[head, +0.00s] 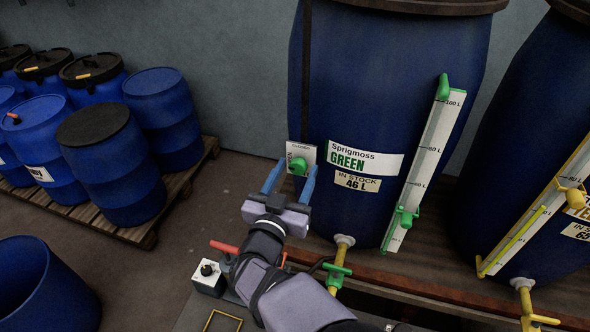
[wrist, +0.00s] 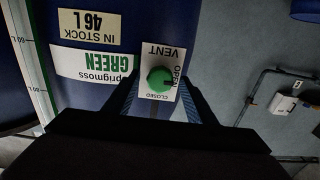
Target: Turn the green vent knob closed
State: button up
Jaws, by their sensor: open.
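The green vent knob (head: 298,165) sits on a white plate (head: 307,150) at the left side of the blue vat (head: 400,70) labelled Sprigmoss GREEN. In the wrist view, which looks upside down, the knob (wrist: 161,79) shows with VENT, OPEN and CLOSED printed around it. A dark mark on the knob appears to point toward OPEN. My gripper (head: 296,172) is open, its blue fingers pointing at the plate. In the wrist view the fingers stand on either side of the knob, with gaps visible. I cannot tell how far the tips are from the plate.
A level gauge (head: 424,165) with green sliders runs down the vat's right side. A green-handled tap (head: 338,272) is below the vat. Another vat (head: 520,130) stands right. Several blue drums (head: 108,165) stand on a pallet at left. A small switch box (head: 208,275) is near my arm.

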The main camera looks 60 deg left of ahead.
jog(key=shift+c, duration=0.6)
jog(key=c, duration=0.9)
jog(key=shift+f+m+b, duration=0.15)
jog(key=shift+m+b, duration=0.15)
jog(key=shift+b, duration=0.3)
jog(key=m+b, duration=0.2)
jog(key=b, duration=0.1)
jog(key=shift+f+m+b, duration=0.15)
jog(key=shift+m+b, duration=0.15)
jog(key=m+b, duration=0.5)
jog(key=b, duration=0.1)
jog(key=shift+b, duration=0.4)
jog(key=m+b, duration=0.5)
jog(key=b, duration=0.1)
jog(key=shift+m, duration=0.4)
jog(key=m+b, duration=0.3)
jog(key=m, duration=0.1)
jog(key=shift+r+b, duration=0.2)
jog(key=shift+b, duration=0.1)
